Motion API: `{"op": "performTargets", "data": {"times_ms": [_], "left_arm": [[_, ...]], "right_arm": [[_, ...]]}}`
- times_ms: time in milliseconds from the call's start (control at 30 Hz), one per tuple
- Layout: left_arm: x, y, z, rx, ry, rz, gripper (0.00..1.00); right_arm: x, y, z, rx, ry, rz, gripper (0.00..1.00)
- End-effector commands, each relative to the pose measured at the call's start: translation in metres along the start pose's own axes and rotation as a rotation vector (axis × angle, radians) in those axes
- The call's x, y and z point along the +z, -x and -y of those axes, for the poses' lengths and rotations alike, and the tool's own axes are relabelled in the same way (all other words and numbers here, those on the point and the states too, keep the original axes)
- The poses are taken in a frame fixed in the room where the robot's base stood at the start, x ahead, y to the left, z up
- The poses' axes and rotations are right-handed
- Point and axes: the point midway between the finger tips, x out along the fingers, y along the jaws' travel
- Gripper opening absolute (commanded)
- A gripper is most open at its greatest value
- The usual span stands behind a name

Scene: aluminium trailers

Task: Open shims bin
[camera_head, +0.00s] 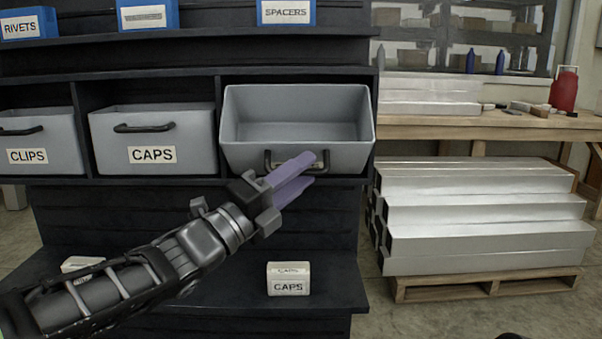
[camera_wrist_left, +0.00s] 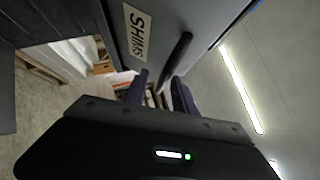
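The grey shims bin (camera_head: 297,148) is the right one in the middle row of the rack. It is tipped forward, and its empty inside shows from above. My left gripper (camera_head: 314,169) is in front of its lower front, with the two purple fingers apart and covering part of the dark handle (camera_head: 272,160) and the label area. In the left wrist view the SHIMS label (camera_wrist_left: 137,33) is readable. There the handle (camera_wrist_left: 181,50) reaches down toward the gap between the fingers (camera_wrist_left: 159,86); contact cannot be told. My right gripper is not in view.
The caps bin (camera_head: 150,135) and clips bin (camera_head: 35,140) sit shut to the left. A small caps box (camera_head: 288,279) stands on the lower shelf. To the right are a wooden bench (camera_head: 480,128) and metal bars stacked on a pallet (camera_head: 480,287).

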Motion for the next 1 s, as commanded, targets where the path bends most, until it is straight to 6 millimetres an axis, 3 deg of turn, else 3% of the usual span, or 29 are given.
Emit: {"op": "performTargets", "data": {"times_ms": [500,1000], "left_arm": [[0.001,0.07,0.0,0.001,-0.001,0.002,0.33],[0.0,0.075,-0.001,0.001,0.0,0.001,0.33]], "right_arm": [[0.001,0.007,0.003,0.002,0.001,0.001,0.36],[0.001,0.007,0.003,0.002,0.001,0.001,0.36]]}}
